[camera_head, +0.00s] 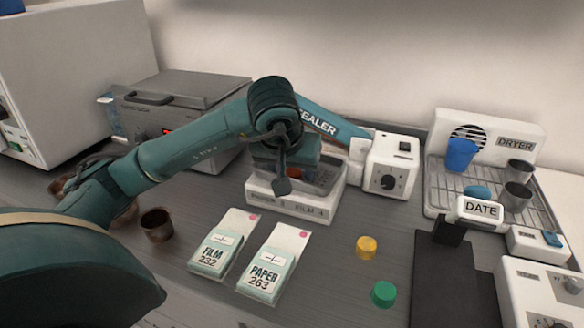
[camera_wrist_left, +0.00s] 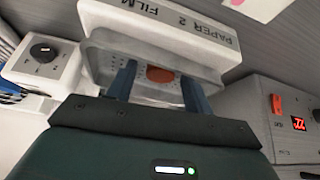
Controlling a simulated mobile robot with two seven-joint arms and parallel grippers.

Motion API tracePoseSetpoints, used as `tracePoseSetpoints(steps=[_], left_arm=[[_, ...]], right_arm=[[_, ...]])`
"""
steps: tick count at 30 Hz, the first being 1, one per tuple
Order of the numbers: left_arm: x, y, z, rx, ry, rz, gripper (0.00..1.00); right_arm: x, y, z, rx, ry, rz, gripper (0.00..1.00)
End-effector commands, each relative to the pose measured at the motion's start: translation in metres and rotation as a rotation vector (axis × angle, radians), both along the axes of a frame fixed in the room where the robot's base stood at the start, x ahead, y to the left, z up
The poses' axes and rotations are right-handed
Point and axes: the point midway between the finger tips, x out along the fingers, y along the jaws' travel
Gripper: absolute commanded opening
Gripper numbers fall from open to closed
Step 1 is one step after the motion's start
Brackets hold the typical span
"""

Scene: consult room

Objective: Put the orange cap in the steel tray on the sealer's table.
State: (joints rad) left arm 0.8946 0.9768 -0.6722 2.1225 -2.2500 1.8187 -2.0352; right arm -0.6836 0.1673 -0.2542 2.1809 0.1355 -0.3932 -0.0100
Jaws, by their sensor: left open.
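The orange cap (camera_wrist_left: 160,74) lies in the grey steel tray (camera_wrist_left: 108,47) on the sealer's table in the left wrist view. In the head view, part of an orange shape (camera_head: 322,175) shows inside the white-framed sealer's table (camera_head: 290,205), beside my arm. My left gripper (camera_wrist_left: 158,72) is open, its two fingers apart on either side of the cap with gaps between. In the head view my left gripper (camera_head: 284,165) is over the tray and hides much of it. My right gripper is not in view.
A yellow cap (camera_head: 367,247) and a green cap (camera_head: 383,294) stand on the bench. Film and paper packs (camera_head: 216,254) lie in front of the sealer (camera_head: 392,165). A dryer rack (camera_head: 440,190) with cups is at right; a brown cup (camera_head: 157,224) stands at left.

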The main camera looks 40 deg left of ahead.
Motion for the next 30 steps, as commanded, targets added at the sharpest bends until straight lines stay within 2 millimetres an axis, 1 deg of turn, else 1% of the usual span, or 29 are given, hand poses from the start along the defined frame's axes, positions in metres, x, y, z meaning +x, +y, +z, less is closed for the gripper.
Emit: tracePoseSetpoints(steps=[3,5,8,13,15,19,24,30], left_arm=[[0.000,0.000,0.007,0.000,-0.001,0.000,0.51],[-0.003,-0.002,0.012,-0.001,-0.003,-0.001,0.51],[-0.011,-0.004,0.028,0.001,-0.006,-0.002,0.51],[-0.030,-0.011,0.062,0.001,-0.007,-0.002,0.51],[-0.037,-0.014,0.077,0.000,-0.007,-0.001,0.51],[-0.047,-0.017,0.096,0.003,-0.006,-0.001,0.51],[-0.054,-0.020,0.107,0.001,-0.002,-0.001,0.51],[-0.056,-0.020,0.107,0.000,0.000,0.001,0.51]], right_arm=[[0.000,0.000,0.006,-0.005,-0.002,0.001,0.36],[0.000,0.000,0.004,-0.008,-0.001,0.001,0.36],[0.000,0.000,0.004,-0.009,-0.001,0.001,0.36],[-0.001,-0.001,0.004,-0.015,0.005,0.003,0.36],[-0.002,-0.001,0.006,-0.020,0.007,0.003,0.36],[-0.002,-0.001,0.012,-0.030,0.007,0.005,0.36],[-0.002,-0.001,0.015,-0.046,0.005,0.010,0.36],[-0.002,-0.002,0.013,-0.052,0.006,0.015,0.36]])
